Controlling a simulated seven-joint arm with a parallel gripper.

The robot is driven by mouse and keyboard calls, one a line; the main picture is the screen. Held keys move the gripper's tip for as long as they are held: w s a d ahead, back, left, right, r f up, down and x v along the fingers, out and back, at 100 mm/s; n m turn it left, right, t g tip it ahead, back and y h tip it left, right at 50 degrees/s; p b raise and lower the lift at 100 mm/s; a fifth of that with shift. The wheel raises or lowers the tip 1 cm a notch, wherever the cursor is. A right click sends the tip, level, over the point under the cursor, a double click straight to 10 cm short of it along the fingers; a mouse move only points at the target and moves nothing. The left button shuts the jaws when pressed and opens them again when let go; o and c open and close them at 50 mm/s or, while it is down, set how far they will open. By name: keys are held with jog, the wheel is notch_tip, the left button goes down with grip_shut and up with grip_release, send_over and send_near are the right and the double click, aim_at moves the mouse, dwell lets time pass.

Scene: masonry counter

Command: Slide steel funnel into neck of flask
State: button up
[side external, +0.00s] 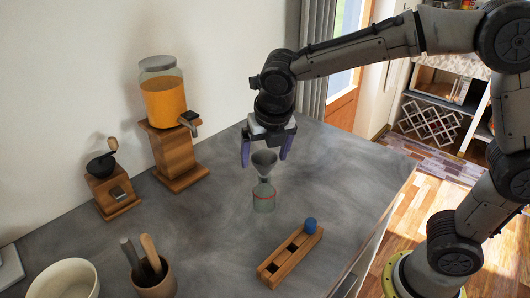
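The steel funnel (264,160) is a grey cone, wide end up, directly above the flask and in line with it. Its narrow end meets the top of the flask neck; how deep the stem sits inside is hard to tell at this size. The flask (264,199) is greenish clear glass with a red band and stands upright on the counter. My gripper (266,153) points down over the funnel. Its two bluish fingers are spread wide, one on each side of the funnel rim, with small gaps visible between them and the rim.
A wooden rack (290,257) with square holes and a blue knob lies in front of the flask on the grey counter (215,225). At left are a juice dispenser (163,98) on a wooden stand, a grinder (112,190), a utensil cup (153,279) and a white bowl (65,280).

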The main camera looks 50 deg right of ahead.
jog(key=v, duration=1.3)
jog(key=shift+s+r, duration=0.15)
jog(key=shift+r, duration=0.25)
